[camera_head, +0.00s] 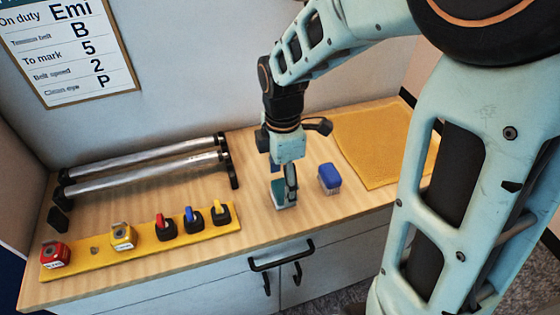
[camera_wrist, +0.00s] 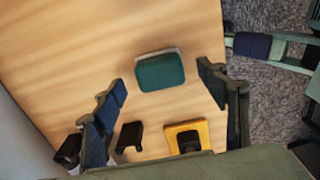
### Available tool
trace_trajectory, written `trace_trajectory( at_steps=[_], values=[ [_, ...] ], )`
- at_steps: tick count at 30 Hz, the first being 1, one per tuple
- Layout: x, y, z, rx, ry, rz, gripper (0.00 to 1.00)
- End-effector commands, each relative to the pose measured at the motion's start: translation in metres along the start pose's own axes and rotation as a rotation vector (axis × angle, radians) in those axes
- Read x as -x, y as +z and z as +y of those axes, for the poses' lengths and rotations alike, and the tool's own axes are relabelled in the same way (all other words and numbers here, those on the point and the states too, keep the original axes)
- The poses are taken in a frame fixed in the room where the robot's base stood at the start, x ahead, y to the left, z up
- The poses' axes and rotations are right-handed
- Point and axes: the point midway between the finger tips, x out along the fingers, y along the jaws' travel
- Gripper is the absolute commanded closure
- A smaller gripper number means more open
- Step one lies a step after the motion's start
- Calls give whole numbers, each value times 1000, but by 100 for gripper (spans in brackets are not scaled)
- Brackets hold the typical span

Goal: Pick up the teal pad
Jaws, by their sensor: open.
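The teal pad (camera_wrist: 160,72) lies on the wooden bench top, with a pale edge showing along its far side in the wrist view. My gripper (camera_wrist: 163,80) is open, with one finger on either side of the pad and gaps between fingers and pad. In the head view my gripper (camera_head: 284,190) points down over the teal pad (camera_head: 279,197), which is partly hidden by a finger. I cannot tell the exact height of the fingertips above the bench.
A blue pad (camera_head: 329,177) stands just right of my gripper. A yellow mat (camera_head: 375,140) lies further right. Metal rollers (camera_head: 150,172) are at back left. A yellow board (camera_head: 150,243) with coloured-handled pieces and stamp-like blocks runs along the front left. The bench's front edge is close.

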Motion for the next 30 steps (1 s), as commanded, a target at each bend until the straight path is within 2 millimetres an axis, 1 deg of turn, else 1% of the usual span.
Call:
trace_trajectory(
  at_steps=[1,3,6,9,15,27,30],
  values=[
    [-10,-1,-1,2,-5,0,33],
    [-21,-1,-2,1,-4,1,33],
    [-31,-1,-1,-1,-3,1,33],
    [-35,-1,-1,-2,0,1,33],
    [-35,0,0,-2,1,0,34],
    [-34,-1,0,-1,0,0,78],
    [-34,-1,0,-2,1,0,79]
  ],
)
